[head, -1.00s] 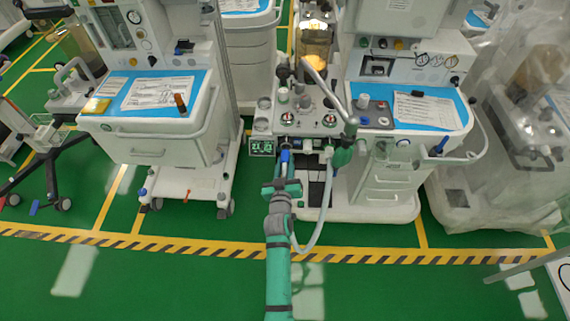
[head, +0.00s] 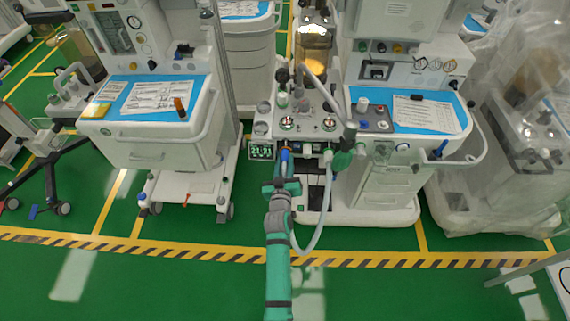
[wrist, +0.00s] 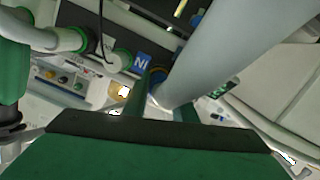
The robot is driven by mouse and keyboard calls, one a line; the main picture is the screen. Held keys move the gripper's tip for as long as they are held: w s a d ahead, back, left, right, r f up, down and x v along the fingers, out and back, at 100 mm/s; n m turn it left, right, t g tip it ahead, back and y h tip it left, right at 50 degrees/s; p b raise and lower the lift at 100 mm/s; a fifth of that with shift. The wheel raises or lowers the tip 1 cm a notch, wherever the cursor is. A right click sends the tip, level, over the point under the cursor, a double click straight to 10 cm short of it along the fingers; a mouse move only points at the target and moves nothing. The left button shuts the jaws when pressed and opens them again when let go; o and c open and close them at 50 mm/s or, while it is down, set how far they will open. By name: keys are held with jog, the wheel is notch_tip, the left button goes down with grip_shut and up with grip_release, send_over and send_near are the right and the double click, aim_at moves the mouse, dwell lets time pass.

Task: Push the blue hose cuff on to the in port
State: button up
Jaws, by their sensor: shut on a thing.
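The blue hose cuff (head: 284,156) is upright in the head view, just in front of the port block of the middle cart. My gripper (head: 283,176) is shut on it from the near side. The in port is mostly hidden behind the cuff, and I cannot tell whether the cuff is seated on it.
A pale hose (head: 325,215) hangs in a loop right of my arm, by a green fitting (head: 342,160). A small lit display (head: 261,151) is just left of the cuff. Carts stand on both sides. The green floor in front is clear.

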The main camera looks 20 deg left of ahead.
jog(key=shift+w, duration=0.1)
jog(key=o, duration=1.1)
jog(key=v, duration=1)
jog(key=shift+s+d, duration=0.1)
jog(key=shift+s, duration=0.25)
jog(key=shift+s+r, duration=0.1)
